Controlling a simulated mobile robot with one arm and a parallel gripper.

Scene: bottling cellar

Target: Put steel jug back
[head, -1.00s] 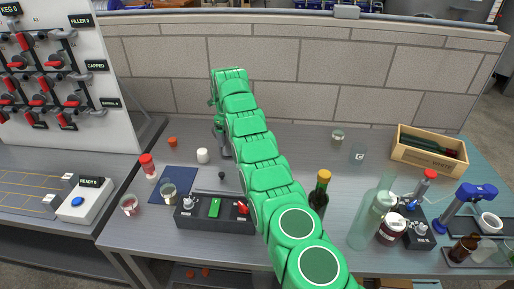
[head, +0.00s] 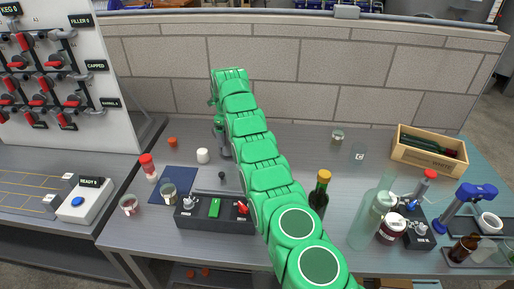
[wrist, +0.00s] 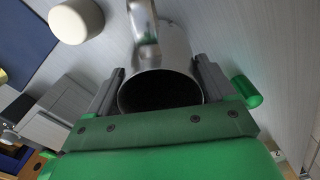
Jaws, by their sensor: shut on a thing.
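The steel jug (wrist: 176,45) is a grey metal cylinder with a dark open mouth and a handle, seen close up in the wrist view. My gripper (wrist: 157,78) has one finger on each side of the jug and is shut on it. In the head view my green arm reaches over the bench and hides the jug; the wrist end (head: 219,130) shows only in part at its far left side. I cannot tell whether the jug touches the bench.
A dark control box (head: 225,222) sits in front. Bottles and a wooden crate (head: 428,166) stand to the right. The bench's back middle is mostly clear.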

